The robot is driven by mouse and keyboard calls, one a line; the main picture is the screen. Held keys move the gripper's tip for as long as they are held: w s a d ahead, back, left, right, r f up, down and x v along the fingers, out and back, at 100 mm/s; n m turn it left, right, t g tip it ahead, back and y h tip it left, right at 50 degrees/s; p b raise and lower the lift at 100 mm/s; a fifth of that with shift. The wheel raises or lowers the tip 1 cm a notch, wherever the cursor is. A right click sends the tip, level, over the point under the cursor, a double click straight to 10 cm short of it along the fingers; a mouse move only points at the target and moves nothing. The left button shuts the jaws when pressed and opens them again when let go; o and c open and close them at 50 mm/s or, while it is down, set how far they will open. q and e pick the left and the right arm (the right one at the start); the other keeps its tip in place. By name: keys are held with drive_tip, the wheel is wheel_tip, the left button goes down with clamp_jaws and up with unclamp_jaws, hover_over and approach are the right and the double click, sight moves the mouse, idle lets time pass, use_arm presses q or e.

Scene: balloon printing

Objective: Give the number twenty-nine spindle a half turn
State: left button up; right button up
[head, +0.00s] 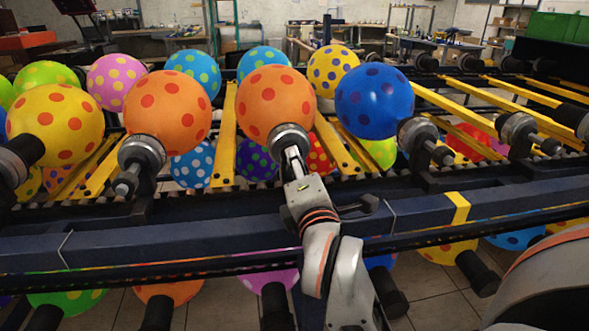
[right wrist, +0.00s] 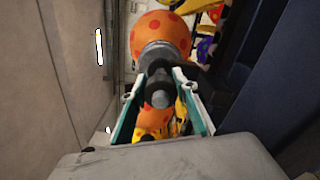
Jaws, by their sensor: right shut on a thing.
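A dark grey spindle (head: 289,139) with a metal collar carries an orange balloon with red dots (head: 275,102) near the middle of the rack in the head view. My right gripper (head: 292,160) reaches up from below and is shut on the spindle's near end. In the right wrist view the gripper's two fingers (right wrist: 160,88) lie on either side of the spindle shaft (right wrist: 158,52), with the orange balloon (right wrist: 160,32) beyond it. I can read no number on any spindle. My left gripper is not in view.
Neighbouring spindles stand close on both sides, one with another orange balloon (head: 167,112) and one with a blue balloon (head: 374,101). A bare spindle (head: 525,132) is further right. The dark blue front rail (head: 180,243) runs below my right gripper. More balloons hang beneath it.

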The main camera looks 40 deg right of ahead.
drive_tip(key=shift+m, duration=0.8)
drive_tip(key=o, duration=1.2)
drive_tip(key=shift+c, duration=0.2)
